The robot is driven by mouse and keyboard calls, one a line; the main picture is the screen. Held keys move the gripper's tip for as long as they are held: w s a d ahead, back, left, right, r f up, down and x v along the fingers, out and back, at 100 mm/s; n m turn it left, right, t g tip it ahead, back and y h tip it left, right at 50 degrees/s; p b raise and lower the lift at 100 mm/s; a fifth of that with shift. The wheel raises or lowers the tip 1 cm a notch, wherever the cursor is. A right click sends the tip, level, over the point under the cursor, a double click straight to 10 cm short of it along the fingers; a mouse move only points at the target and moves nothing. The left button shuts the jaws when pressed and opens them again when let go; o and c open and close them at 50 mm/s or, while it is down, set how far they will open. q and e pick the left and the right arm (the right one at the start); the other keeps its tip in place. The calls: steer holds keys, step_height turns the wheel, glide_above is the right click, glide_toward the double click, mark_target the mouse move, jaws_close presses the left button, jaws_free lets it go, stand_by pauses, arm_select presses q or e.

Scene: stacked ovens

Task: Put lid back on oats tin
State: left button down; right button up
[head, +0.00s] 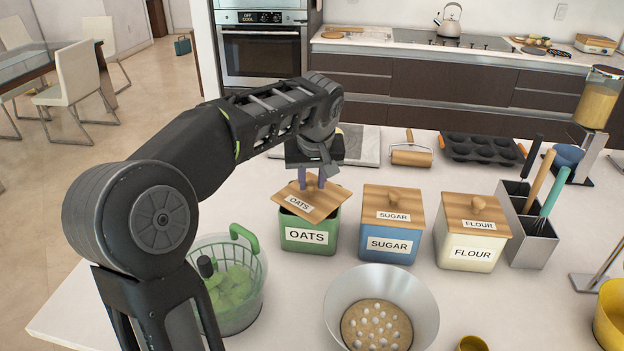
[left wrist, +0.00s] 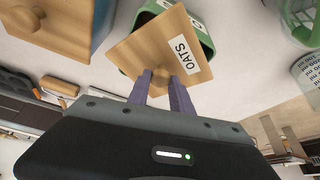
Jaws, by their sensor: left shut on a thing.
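The green oats tin (head: 306,240) stands on the white counter, left of the blue sugar tin. Its wooden lid (head: 313,205), labelled OATS, is over the tin's mouth, tilted and turned out of line with the rim. My left gripper (head: 312,183) is above the lid, its purple fingers shut on the lid's knob. In the left wrist view the fingers (left wrist: 163,90) meet the lid (left wrist: 165,50), and part of the green tin (left wrist: 203,32) shows open beside it. Whether the lid touches the rim is unclear. My right gripper is not in view.
The sugar tin (head: 387,240) and flour tin (head: 470,245) stand lidded to the right. A rolling pin (head: 411,157) and muffin tray (head: 480,148) lie behind.

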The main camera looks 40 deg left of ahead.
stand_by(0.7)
arm_select(q)
steer(key=c, duration=0.6)
jaws_free()
steer(key=shift+r+p, duration=2.65)
steer(key=shift+r, duration=0.85)
steer(key=shift+c, duration=0.4)
jaws_close()
